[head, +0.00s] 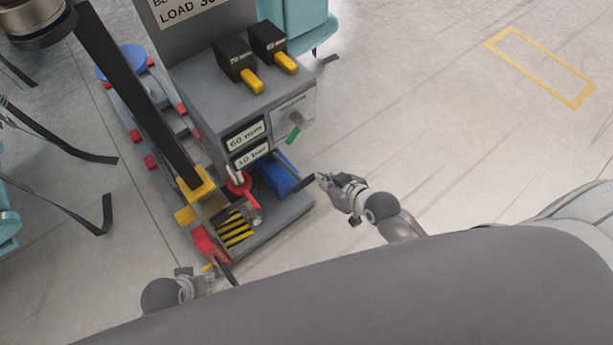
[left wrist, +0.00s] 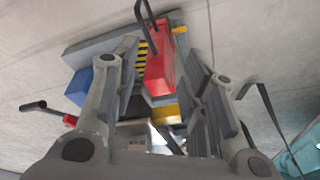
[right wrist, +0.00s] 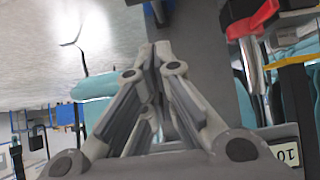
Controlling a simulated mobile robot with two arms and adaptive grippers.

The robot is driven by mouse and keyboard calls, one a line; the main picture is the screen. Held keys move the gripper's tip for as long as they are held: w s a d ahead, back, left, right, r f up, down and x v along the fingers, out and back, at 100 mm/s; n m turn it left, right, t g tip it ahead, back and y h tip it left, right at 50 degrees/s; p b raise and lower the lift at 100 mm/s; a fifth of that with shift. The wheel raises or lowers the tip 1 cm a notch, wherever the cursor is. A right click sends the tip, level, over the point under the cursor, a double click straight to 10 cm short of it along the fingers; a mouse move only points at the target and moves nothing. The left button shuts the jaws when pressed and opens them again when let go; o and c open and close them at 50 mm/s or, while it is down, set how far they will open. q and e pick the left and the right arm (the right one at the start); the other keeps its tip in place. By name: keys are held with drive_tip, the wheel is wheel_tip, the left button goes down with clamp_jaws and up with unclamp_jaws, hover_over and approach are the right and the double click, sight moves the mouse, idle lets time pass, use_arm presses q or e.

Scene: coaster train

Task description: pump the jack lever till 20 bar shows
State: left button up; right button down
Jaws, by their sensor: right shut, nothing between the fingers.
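The jack has a red pump head (head: 240,183) on the low deck of a grey cart, and its dark lever grip (head: 306,183) sticks out to the right. The grip also shows at the left of the left wrist view (left wrist: 33,106). My right gripper (head: 323,180) is shut and empty, close to the grip's end; I cannot tell whether they touch. The lower readout (head: 251,155) seems to show 10 bar. My left gripper (head: 212,278) is open, by a red block with a black handle (head: 206,243); the block appears between its fingers in the left wrist view (left wrist: 158,72).
A blue block (head: 277,174) sits on the deck behind the grip. Above are a 60 mm readout (head: 245,135), a green-handled knob (head: 294,131) and two yellow-handled black boxes (head: 236,60). A black mast (head: 135,90) rises at left. The floor to the right is clear.

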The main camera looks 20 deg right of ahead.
drive_tip(key=b, duration=0.5)
hover_over(306, 184)
wheel_tip(306, 184, down, 10)
drive_tip(key=shift+r, duration=0.2)
use_arm(q)
wheel_tip(306, 184, up, 10)
drive_tip(key=t, duration=0.1)
drive_tip(key=shift+w+t+b, duration=0.15)
drive_tip(key=shift+t+b, duration=0.15)
drive_tip(key=shift+b, duration=0.05)
use_arm(e)
drive_tip(key=shift+f, duration=0.45)
